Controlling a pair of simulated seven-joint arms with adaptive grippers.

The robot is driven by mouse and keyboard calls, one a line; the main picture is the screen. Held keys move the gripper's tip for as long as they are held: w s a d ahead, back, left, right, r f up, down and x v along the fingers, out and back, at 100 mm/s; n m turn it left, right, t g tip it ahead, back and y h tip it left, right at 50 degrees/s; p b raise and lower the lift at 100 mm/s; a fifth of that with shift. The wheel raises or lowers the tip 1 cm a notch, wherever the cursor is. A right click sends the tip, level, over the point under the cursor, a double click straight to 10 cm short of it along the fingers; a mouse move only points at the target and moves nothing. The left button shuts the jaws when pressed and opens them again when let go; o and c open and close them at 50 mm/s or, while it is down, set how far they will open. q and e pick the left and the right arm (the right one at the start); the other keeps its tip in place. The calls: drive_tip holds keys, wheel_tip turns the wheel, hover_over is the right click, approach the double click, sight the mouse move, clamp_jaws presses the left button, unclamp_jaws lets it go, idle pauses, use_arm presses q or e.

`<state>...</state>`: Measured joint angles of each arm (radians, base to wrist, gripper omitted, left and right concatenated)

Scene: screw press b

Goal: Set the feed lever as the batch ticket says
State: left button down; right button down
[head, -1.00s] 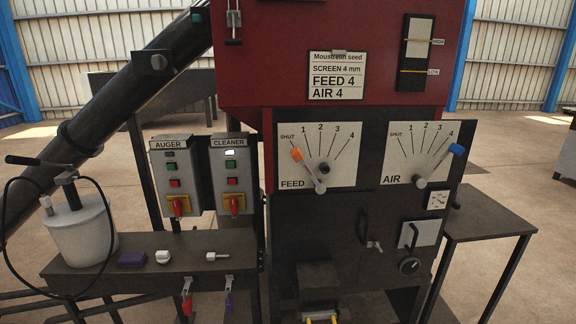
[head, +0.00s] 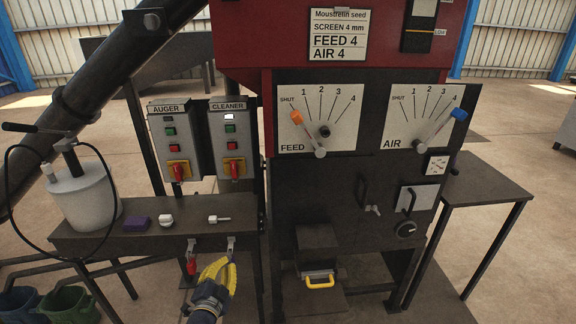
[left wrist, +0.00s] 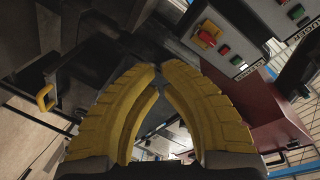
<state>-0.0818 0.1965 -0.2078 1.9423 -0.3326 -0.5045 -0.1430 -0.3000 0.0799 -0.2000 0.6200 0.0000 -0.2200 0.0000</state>
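The feed lever (head: 296,117) has an orange tip and stands at the SHUT end of the FEED dial (head: 342,131). The batch ticket (head: 339,34) above it reads Moustrelin seed, SCREEN 4 mm, FEED 4, AIR 4. The air lever (head: 459,114) with its blue tip stands near 4 on the AIR dial (head: 400,102). My left gripper (head: 221,266), with yellow fingers, is low in front of the bench, left of and below the dials. In the left wrist view its fingertips (left wrist: 158,68) come together with nothing between them. My right gripper is not in view.
A bench (head: 95,243) holds a white pot (head: 80,205), a purple block (head: 137,223) and small white parts. A red padlock (head: 191,266) hangs at its front. AUGER (head: 170,135) and CLEANER (head: 229,135) switch boxes stand above. A yellow handle (head: 319,281) is low on the machine.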

use_arm(q)
drive_tip(key=w+d+r+m+t+h, duration=0.3)
drive_tip(key=w+d+r+m+h, duration=0.15)
drive_tip(key=w+r, duration=0.4)
drive_tip(key=m+g+h, duration=1.6)
drive_tip(key=m+h, duration=0.3)
approach(294, 121)
drive_tip(key=x, duration=0.8)
drive_tip(key=shift+f, duration=0.2)
drive_tip(key=shift+w, duration=0.1)
drive_tip(key=shift+x, duration=1.05)
drive_tip(key=shift+a+r, duration=0.1)
drive_tip(key=shift+r, duration=0.05)
drive_tip(key=shift+a, duration=0.1)
